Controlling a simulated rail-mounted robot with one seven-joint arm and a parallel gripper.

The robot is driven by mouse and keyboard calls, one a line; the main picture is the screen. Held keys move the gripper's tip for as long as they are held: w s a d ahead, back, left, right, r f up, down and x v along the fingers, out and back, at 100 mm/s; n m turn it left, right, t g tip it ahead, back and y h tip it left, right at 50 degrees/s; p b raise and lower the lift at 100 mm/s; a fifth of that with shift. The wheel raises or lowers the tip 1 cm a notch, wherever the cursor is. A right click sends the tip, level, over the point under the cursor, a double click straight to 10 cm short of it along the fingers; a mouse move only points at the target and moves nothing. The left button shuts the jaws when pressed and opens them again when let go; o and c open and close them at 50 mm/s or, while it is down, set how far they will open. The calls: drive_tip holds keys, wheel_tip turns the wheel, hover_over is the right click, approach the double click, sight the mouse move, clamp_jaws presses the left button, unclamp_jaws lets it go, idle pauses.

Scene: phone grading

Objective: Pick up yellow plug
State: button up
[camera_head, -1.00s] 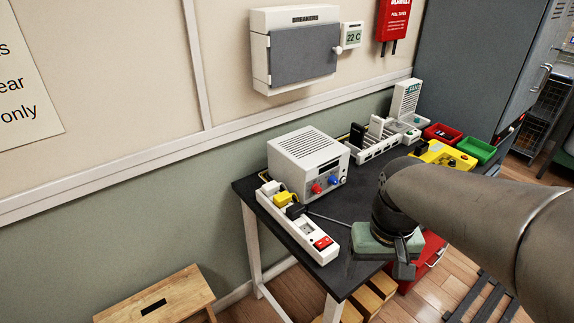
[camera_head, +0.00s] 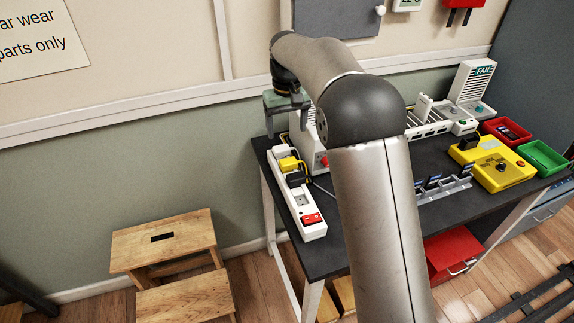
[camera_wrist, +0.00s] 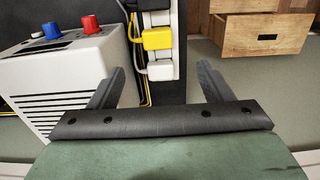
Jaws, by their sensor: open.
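The yellow plug (camera_head: 288,163) sits in the white power strip (camera_head: 309,226) at the left end of the dark workbench, beside a black plug (camera_head: 296,179). In the wrist view the yellow plug (camera_wrist: 157,39) lies just beyond the gap between my fingers, with a white plug (camera_wrist: 160,71) nearer to me. A yellow cable runs from it. My gripper (camera_head: 286,127) is open and empty, above the far end of the strip. In the wrist view its two fingers (camera_wrist: 160,82) are spread wide on both sides of the strip.
A white power supply box (camera_wrist: 72,75) with red and blue knobs stands close beside the strip. A wooden step stool (camera_head: 165,240) is on the floor at left. A yellow box (camera_head: 490,165), red tray (camera_head: 507,133) and green tray (camera_head: 543,158) are at right.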

hover_over(289, 162)
drive_tip(key=f, duration=0.7)
drive_tip(key=shift+w+a, duration=0.2)
drive_tip(key=shift+a, duration=0.05)
drive_tip(key=shift+s+d+f+p, duration=0.15)
drive_tip(key=shift+f+p, duration=0.15)
drive_tip(key=shift+f, duration=1.05)
drive_tip(key=shift+d+f+p, duration=0.1)
drive_tip(key=shift+f+p, duration=0.2)
drive_tip(key=shift+f, duration=1.05)
drive_tip(key=shift+c, duration=0.3)
drive_tip(key=c, duration=1.2)
drive_tip(key=shift+o, duration=0.2)
drive_tip(key=shift+r, duration=0.1)
